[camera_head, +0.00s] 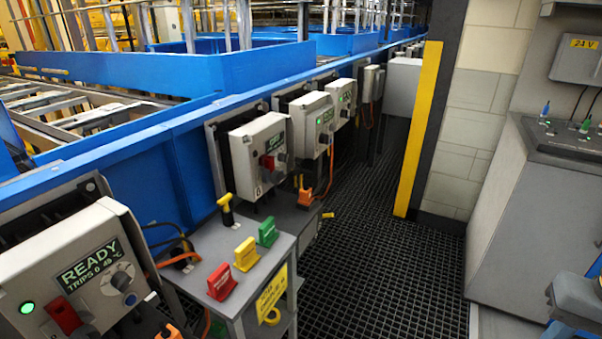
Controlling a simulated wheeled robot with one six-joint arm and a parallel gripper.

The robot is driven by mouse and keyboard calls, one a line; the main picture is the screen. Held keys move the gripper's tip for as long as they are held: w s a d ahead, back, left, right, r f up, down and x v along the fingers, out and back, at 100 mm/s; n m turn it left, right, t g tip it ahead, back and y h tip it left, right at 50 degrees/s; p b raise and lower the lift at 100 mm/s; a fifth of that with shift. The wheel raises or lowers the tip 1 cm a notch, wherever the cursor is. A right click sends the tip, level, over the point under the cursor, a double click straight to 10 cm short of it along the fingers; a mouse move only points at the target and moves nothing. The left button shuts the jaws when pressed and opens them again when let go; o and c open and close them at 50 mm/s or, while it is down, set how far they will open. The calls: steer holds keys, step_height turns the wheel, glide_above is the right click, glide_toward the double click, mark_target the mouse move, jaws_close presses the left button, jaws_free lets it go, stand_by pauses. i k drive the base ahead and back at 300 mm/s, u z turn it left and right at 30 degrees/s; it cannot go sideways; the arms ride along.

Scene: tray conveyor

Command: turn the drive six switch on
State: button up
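Several grey drive boxes line the blue conveyor. A second drive box (250,140) further back has a green-lettered display and a red switch (268,161). A third box (306,116) and a fourth box (340,92) stand beyond, with small green displays. I cannot read a number six on any of them.
A small grey stand (205,248) between the first two boxes holds red (221,284), yellow (246,255) and green (267,232) handled pieces. A black grated aisle (360,240) runs back, clear. A yellow-edged pillar (420,125) and grey cabinet (505,215) bound its right.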

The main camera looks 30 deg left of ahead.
mark_target(277, 176)
steer(key=u, duration=0.55)
steer(key=i, duration=0.8)
steer(key=u, duration=0.8)
